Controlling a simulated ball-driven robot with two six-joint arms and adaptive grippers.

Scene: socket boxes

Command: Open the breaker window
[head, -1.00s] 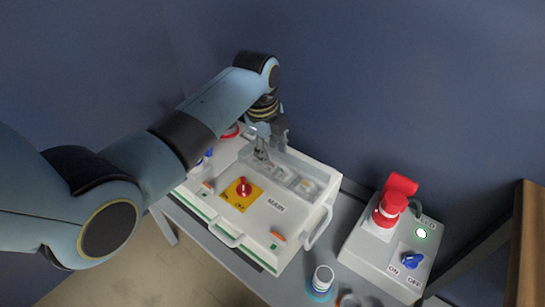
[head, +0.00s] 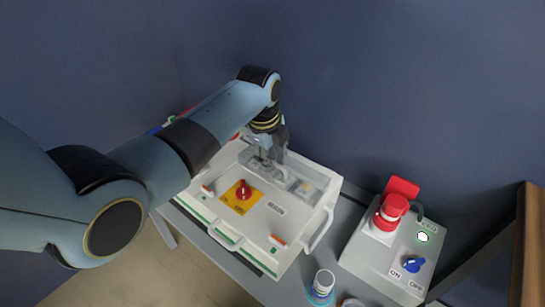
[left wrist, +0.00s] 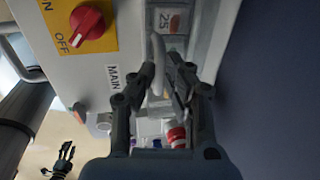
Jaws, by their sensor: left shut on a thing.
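The white socket box labelled MAIN (head: 264,228) stands on a grey bench. Its breaker window (head: 304,188) is a clear panel along the back part of the top; how far it stands open I cannot tell. My left gripper (head: 263,158) reaches down at the window's left part. The piece looks like the window's handle, partly hidden by the fingers.
A red knob (head: 242,189) sits on a yellow plate on the box top. A grey control box (head: 385,262) with a red button, lit green lamp and blue switch stands right. A dark wall lies behind the bench.

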